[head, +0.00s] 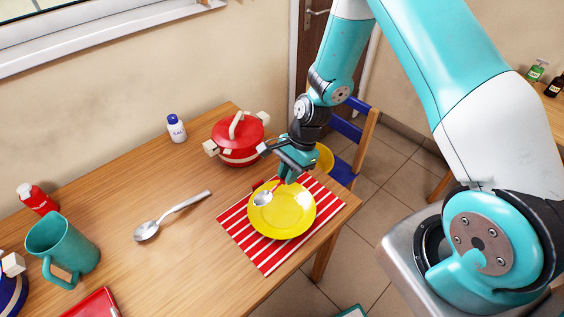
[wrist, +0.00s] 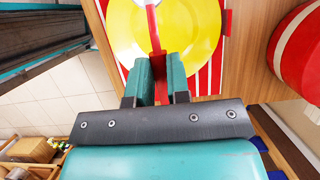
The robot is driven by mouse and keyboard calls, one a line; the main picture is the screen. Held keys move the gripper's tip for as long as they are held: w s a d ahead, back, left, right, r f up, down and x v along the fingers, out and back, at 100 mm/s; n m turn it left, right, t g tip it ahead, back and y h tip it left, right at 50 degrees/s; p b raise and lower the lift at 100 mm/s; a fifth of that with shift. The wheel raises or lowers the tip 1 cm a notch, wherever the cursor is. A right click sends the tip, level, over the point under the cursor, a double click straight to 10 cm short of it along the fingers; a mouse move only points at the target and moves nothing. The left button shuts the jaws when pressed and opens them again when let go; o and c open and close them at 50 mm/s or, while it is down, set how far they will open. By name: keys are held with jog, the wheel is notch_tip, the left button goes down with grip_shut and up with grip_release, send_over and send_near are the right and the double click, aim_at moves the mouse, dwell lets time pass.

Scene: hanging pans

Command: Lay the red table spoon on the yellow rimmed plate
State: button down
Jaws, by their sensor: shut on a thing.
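The red table spoon (head: 262,198) has a metal bowl and a red handle. Its bowl shows over the left part of the yellow rimmed plate (head: 285,222); whether it touches the plate I cannot tell. My gripper (head: 285,178) is shut on the red handle (wrist: 153,28), above the plate's far edge. The plate lies on a red and white striped mat (head: 233,222).
A red lidded pot (head: 237,150) stands left of my gripper. A metal spoon (head: 172,215), a teal mug (head: 62,247), a red bottle (head: 40,201) and a white bottle (head: 176,129) are farther left. A yellow object (head: 326,157) shows partly behind my gripper. The table's middle is mostly clear.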

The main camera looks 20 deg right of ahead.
jog(key=shift+a+f+b, duration=0.15)
jog(key=shift+f+b, duration=0.75)
jog(key=shift+f, duration=0.15)
notch_tip(320, 180, down, 8)
jog(key=b, duration=0.5)
jog(key=shift+r+b, duration=0.25)
jog(key=shift+b, duration=0.15)
jog(key=c, duration=1)
grip_release()
jog(key=b+v, duration=0.1)
jog(key=v, duration=1.6)
jog(key=shift+r, duration=0.25)
